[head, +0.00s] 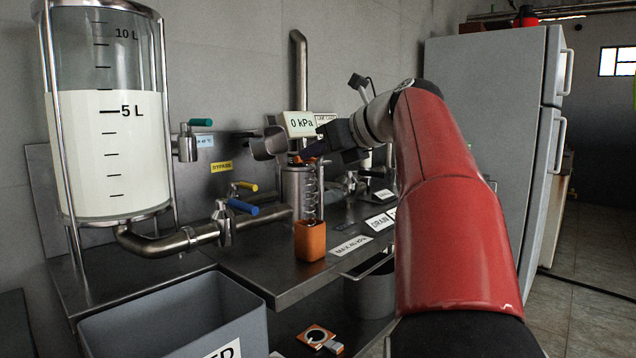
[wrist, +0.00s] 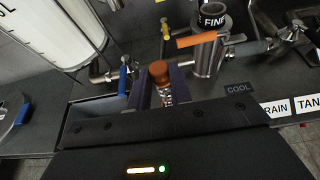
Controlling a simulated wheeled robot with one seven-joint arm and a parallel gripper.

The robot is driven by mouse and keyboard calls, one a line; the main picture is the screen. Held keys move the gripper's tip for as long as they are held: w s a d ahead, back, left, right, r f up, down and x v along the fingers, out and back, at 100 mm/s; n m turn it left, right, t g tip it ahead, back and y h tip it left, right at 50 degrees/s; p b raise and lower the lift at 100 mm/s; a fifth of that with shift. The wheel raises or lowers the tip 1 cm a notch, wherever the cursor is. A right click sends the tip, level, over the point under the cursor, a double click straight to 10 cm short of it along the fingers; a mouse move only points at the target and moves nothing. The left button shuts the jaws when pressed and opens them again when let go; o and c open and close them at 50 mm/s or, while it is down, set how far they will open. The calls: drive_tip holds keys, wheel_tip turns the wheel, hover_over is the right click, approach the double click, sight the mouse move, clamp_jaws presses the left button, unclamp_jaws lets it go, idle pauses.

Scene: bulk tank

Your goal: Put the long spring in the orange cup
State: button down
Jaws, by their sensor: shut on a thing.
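The long spring (head: 309,192) is a thin metal coil hanging upright beneath my gripper (head: 312,153) in the head view. My gripper is shut on its top end. In the wrist view the spring's coils (wrist: 166,97) show between the two fingers of my gripper (wrist: 160,88), below a round orange-brown end. The orange cup (head: 310,243) stands upright on the steel counter, directly under the spring in the head view. The spring's lower end meets the cup's rim in the picture; I cannot tell whether it is inside or just above or behind it.
A steel strainer labelled FINE (wrist: 212,45) stands behind the spring. A tall tank (head: 110,130) and valves with blue (head: 243,207) and yellow (head: 245,186) handles are at the left. A grey bin (head: 180,310) is below the counter's front edge. A gauge (head: 301,123) reads 0 kPa.

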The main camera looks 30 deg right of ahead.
sight(314, 172)
drive_tip(key=shift+f+b, duration=0.85)
drive_tip(key=shift+f, duration=1)
drive_tip(key=shift+f, duration=0.15)
drive_tip(key=c, duration=1.3)
unclamp_jaws()
drive_tip(key=shift+s+d+r, duration=0.1)
drive_tip(key=shift+s+r, duration=0.2)
drive_tip(key=shift+r, duration=0.05)
drive_tip(key=p+v, duration=0.2)
drive_tip(key=v, duration=0.9)
drive_tip(key=shift+s, duration=0.2)
